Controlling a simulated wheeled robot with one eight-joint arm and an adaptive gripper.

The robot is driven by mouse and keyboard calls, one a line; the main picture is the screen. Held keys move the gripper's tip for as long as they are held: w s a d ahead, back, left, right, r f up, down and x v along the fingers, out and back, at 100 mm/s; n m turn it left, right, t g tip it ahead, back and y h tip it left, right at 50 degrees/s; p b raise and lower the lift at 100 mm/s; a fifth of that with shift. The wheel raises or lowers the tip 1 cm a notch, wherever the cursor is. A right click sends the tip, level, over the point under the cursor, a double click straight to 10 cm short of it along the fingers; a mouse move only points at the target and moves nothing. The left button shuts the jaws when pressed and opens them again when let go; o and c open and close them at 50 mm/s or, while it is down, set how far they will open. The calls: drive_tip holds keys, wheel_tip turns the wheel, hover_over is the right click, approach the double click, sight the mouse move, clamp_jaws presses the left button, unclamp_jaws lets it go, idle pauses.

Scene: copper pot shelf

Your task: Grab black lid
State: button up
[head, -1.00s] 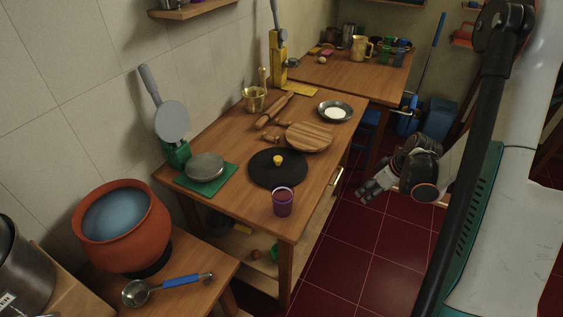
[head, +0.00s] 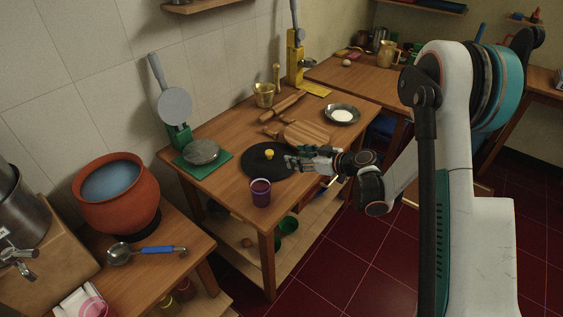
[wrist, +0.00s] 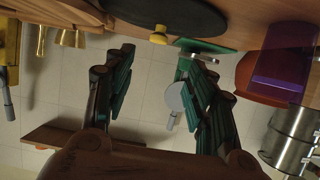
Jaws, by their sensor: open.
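The black lid (head: 258,167) is a flat dark disc with a yellow knob (head: 269,154). It lies on the wooden table (head: 222,187) in the head view. In the wrist view the lid (wrist: 172,14) shows at the top, seen upside down, with its knob (wrist: 158,35) pointing down. My gripper (head: 291,161) is at the lid's right side in the head view, close to the knob, and holds nothing. In the wrist view its two green-padded fingers (wrist: 158,62) are spread wide, with the knob beyond the gap between them. I cannot tell whether a finger touches the lid.
A purple cup (head: 260,193) stands at the table's front edge, near the lid and gripper. A round wooden board (head: 306,133) and rolling pin (head: 284,108) lie behind. A green press (head: 201,153) stands left. An orange pot (head: 120,198) is on the lower table.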

drive_tip(key=b, duration=0.2)
approach(271, 152)
drive_tip(key=x, duration=0.3)
drive_tip(key=shift+s+a+f, duration=0.1)
drive_tip(key=shift+s+a, duration=0.05)
drive_tip(key=shift+b+x, duration=1.05)
drive_tip(key=shift+x, duration=2)
clamp_jaws()
